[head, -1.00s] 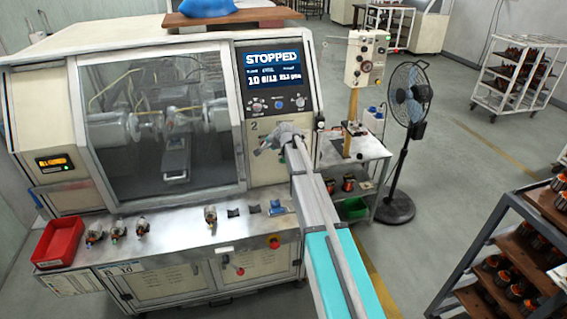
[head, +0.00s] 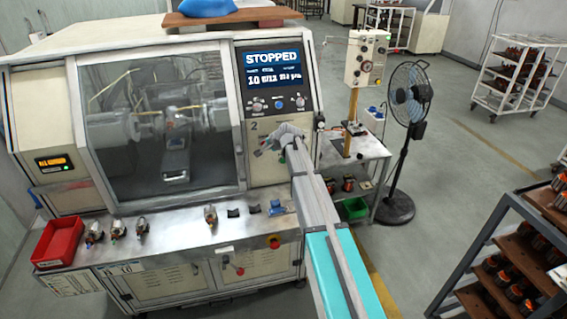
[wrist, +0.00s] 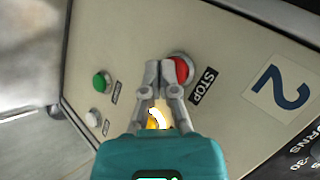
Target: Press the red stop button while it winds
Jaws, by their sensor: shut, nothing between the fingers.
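In the wrist view, the round red stop button (wrist: 181,69) sits in a metal ring on the cream panel, beside the label STOP (wrist: 202,86). My gripper (wrist: 158,68) is shut and empty, its fingertips at the left edge of the red button and covering part of it. I cannot tell whether they touch it. In the head view, my gripper (head: 262,150) is at the machine's panel below the screen, and the red button is hidden there. The screen (head: 273,69) reads STOPPED. The winding machine's window (head: 110,150) is closed.
A green button (wrist: 101,82) and a white button (wrist: 92,118) are on the same panel. Below, the machine's ledge holds a red bin (head: 58,243) and several armatures. Another red button (head: 274,242) is on the ledge front. A fan (head: 408,100) stands right.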

